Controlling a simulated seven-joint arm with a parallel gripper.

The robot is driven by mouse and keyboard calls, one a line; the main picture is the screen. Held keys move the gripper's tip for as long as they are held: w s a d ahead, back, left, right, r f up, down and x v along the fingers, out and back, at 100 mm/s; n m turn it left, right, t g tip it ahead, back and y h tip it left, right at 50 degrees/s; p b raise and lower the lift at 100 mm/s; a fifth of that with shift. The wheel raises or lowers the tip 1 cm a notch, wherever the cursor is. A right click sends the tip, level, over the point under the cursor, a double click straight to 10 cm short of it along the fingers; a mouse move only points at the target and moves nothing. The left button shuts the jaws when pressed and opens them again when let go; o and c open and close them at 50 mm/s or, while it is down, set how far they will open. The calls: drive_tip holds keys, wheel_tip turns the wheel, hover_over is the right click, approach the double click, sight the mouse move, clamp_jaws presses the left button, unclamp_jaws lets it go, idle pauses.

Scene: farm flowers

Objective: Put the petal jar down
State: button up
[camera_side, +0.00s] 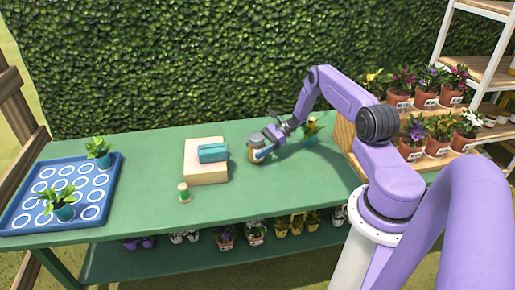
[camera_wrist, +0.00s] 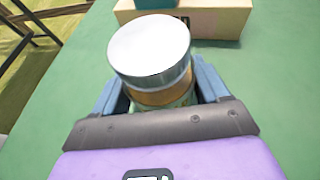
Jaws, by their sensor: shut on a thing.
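The petal jar (camera_wrist: 162,92) has a broad silver lid and a tan band. My gripper (camera_wrist: 160,100) is shut on it, with a blue finger on each side of its body. In the side view the jar (camera_side: 256,143) is at my gripper (camera_side: 262,150), right of the cream block. It looks roughly upright, at or just above the green table (camera_side: 300,185). I cannot tell whether its base touches. The fingers and wrist hide its lower part.
A cream block (camera_side: 206,175) carries a teal box (camera_side: 212,152). A small jar (camera_side: 184,192) stands in front. A blue tray (camera_side: 112,172) with two potted plants is at left. Bare table lies in front of the jar.

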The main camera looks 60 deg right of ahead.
drive_tip(key=shift+f, duration=0.15)
drive_tip(key=o, duration=1.3)
drive_tip(key=shift+o, duration=0.2)
drive_tip(key=shift+s+d+r, duration=0.15)
drive_tip(key=shift+d+r, duration=0.1)
drive_tip(key=shift+r, duration=0.05)
drive_tip(key=v, duration=0.7)
